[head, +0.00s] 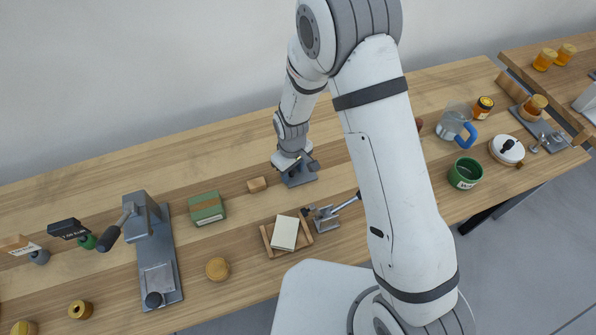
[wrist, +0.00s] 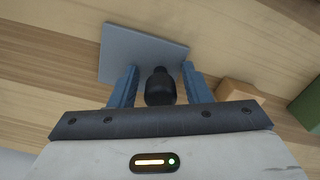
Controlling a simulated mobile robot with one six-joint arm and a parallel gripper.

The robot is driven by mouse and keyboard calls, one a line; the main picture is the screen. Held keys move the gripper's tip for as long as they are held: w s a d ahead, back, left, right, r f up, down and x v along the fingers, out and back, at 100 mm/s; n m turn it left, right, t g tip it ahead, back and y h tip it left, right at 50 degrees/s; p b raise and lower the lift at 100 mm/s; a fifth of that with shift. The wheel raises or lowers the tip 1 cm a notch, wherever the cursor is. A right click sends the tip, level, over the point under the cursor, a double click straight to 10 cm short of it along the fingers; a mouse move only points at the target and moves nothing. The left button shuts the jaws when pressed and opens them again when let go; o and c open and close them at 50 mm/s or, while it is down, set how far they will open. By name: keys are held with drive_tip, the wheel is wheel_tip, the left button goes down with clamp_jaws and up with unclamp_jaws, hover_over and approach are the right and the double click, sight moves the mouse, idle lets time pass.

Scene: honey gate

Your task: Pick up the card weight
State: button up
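The card weight appears to be a flat grey plate with an upright black knob. In the wrist view the grey plate (wrist: 142,48) lies on the wooden table and the black knob (wrist: 160,86) stands between my two blue fingers. My gripper (wrist: 160,84) is open, with a small gap visible on each side of the knob. In the head view my gripper (head: 299,165) is over the grey plate (head: 300,180), and hides the knob and part of the plate.
A small wooden block (head: 257,184) lies just left of the plate, with a green box (head: 207,208) further left. A wooden tray (head: 268,243) with cream cards and a small metal lever device (head: 326,218) are in front. The table behind the plate is clear.

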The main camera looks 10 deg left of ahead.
clamp_jaws()
drive_tip(key=shift+r, duration=0.15)
